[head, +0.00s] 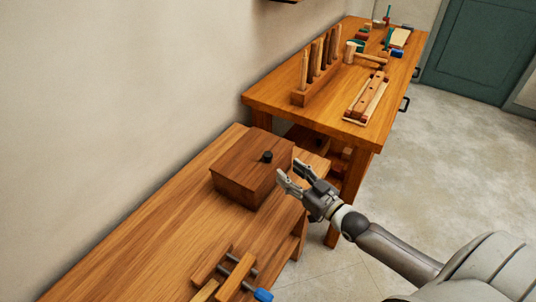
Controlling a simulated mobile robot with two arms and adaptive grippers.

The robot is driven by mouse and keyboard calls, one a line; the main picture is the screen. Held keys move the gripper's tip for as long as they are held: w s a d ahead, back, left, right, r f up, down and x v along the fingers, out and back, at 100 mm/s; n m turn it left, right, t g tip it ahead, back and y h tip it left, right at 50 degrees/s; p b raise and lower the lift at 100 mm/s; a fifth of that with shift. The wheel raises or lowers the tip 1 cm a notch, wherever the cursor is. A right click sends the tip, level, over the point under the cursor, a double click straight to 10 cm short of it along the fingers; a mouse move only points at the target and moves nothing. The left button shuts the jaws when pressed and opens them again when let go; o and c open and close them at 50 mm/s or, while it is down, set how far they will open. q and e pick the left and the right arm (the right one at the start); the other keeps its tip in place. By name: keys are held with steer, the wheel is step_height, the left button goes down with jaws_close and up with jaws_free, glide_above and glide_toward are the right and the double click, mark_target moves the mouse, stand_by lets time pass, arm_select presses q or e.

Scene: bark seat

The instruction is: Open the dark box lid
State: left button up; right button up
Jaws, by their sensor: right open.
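The dark wooden box (240,183) stands on the near workbench, close to its far end. Its lid (250,157) lies flat and closed on top, with a small black knob (267,157) on it. My right gripper (288,175) is open and empty at the right side of the box, near the lid's right edge. Its fingers point left toward the box. I cannot tell whether a fingertip touches the box. My left gripper is not in view.
The near workbench (150,240) has a wooden clamp (235,275) with a blue end at the front. A taller bench (385,90) behind carries a peg rack (316,72), a mallet (352,52) and other tools. A wall runs along the left. The floor at right is clear.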

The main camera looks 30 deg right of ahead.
mark_target(271, 157)
steer(key=shift+p+x, duration=0.35)
steer(key=shift+x, duration=5)
steer(key=shift+c, duration=0.5)
jaws_close()
